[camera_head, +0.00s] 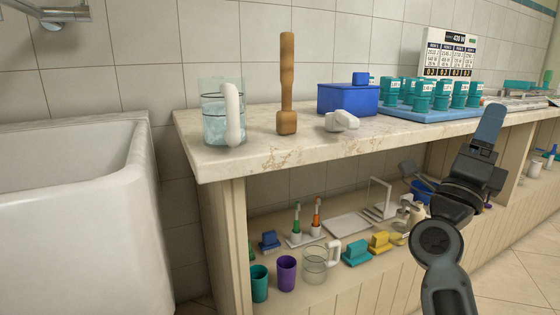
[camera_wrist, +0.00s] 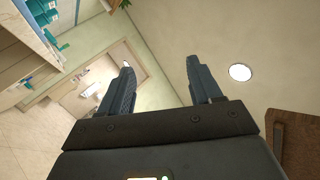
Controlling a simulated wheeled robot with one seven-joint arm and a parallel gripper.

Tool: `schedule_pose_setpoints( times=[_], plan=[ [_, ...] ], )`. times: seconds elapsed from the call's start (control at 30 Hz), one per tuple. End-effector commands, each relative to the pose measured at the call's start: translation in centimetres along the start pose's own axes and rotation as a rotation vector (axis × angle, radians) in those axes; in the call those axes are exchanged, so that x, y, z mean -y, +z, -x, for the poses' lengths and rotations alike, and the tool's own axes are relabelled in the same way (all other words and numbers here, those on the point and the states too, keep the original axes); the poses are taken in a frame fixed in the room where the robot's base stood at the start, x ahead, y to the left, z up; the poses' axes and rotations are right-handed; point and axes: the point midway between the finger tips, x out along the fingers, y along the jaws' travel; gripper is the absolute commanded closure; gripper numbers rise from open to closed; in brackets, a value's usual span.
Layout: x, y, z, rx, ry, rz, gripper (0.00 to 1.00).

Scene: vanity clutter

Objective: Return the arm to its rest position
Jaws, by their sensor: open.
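My gripper (camera_head: 486,125) is raised at the right of the head view, in front of the counter and pointing up. In the wrist view its two fingers (camera_wrist: 160,85) stand wide apart with nothing between them. My dark arm runs down from it to the bottom edge of the head view. Behind the fingers, the wrist view shows the ceiling with a round light (camera_wrist: 240,72) and a doorway (camera_wrist: 120,75). The gripper appears clear of the counter and holds nothing.
The stone counter (camera_head: 260,165) bears a glass pitcher (camera_head: 215,125), a wooden pestle (camera_head: 287,90), a blue box (camera_head: 348,98) and a blue tray (camera_head: 405,112) of teal containers. A lower shelf holds cups and brushes. A white bathtub (camera_head: 75,220) stands at left.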

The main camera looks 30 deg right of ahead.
Motion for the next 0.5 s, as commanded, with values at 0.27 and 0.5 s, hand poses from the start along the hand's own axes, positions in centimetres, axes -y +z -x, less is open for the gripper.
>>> schedule_pose_setpoints(
  times=[0.27,0.5],
  plan=[
    [0.7,0.8,8.8,0.358,-0.1,0.263,0.36],
    [1.0,-0.2,17.6,0.662,-0.163,0.458,0.36]
  ],
)
